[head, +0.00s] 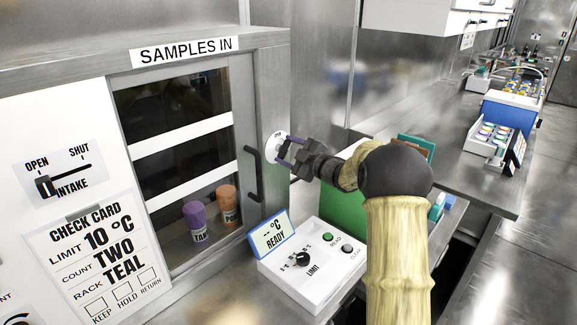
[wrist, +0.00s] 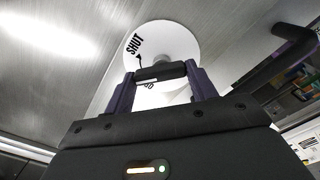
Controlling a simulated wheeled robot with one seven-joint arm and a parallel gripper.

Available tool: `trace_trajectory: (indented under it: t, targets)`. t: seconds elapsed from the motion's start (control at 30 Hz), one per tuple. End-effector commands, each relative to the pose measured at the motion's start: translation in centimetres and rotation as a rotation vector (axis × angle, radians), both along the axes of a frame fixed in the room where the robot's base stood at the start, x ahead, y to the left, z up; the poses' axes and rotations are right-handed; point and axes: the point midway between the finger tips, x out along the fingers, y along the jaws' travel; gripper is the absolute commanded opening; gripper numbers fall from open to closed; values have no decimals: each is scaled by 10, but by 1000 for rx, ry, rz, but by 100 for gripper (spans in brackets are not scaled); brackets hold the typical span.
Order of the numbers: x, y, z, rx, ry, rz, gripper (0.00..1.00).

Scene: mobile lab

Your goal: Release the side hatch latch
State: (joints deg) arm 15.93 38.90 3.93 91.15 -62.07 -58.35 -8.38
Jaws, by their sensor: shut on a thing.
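The side hatch latch is a dark handle bar (wrist: 160,73) on a round white plate (wrist: 178,37) marked SHUT, fixed to the cabinet's metal side. In the head view the plate (head: 272,146) shows beside the glass hatch door (head: 182,150). My gripper (head: 287,152) reaches it from the right. In the wrist view my gripper's two purple fingers (wrist: 162,84) stand at either end of the dark bar and are shut on it. The bar lies roughly level, a little tilted, with a small pointer near the SHUT lettering. Part of the plate's lower lettering is hidden.
A black door handle (head: 254,172) stands close to the latch. Purple (head: 195,222) and orange (head: 228,205) jars stand behind the glass. The right bench holds a sample rack (head: 488,145).

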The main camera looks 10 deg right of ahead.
Motion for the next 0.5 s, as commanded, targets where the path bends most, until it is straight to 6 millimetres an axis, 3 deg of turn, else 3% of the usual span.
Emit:
trace_trajectory:
  t: [0.03, 0.5]
  targets:
    - [0, 1, -8, -38, -29, 1, 34]
    - [-2, 2, -8, -391, -282, 0, 34]
